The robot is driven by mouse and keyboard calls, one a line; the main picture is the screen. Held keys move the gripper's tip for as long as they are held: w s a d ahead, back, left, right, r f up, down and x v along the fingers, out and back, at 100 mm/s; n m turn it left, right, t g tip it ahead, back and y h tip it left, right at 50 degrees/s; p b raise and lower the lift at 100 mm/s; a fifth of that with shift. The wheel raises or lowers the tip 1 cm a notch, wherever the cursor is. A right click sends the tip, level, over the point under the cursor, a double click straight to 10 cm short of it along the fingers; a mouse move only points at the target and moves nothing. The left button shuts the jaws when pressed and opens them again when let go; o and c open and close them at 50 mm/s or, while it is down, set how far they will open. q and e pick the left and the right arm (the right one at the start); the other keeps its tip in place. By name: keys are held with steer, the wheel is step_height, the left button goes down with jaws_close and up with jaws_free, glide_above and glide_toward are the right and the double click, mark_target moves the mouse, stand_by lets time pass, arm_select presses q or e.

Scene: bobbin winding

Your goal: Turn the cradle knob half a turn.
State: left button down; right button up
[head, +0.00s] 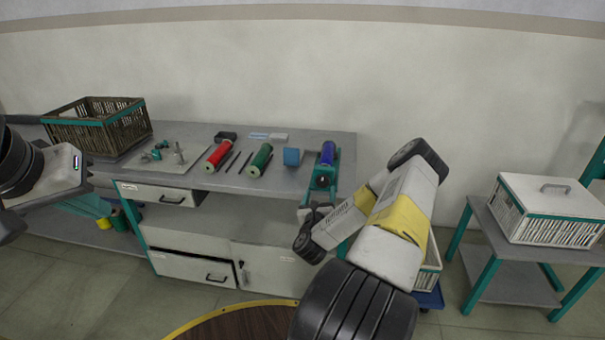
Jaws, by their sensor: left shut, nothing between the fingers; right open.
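The teal cradle (336,170) stands at the right end of the grey workbench and holds a blue spool (327,153). A small dark round part that looks like its knob (322,181) is at its near end. My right gripper (314,207) is open at the bench's front edge, just below and in front of this part in the picture. It looks apart from it, with nothing between its fingers. Its fingers are small and dark, so exact contact is hard to tell. Part of my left arm shows at the left edge, but its fingers are out of view.
A wicker basket (128,122) stands at the bench's left. A lidded white crate (550,196) sits on a side table at right.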

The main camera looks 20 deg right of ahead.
mark_target(322, 183)
steer(key=x, duration=0.7)
steer(key=shift+w+d, duration=0.2)
steer(key=shift+w, duration=0.05)
steer(key=c, duration=1.4)
steer(key=shift+o, duration=0.2)
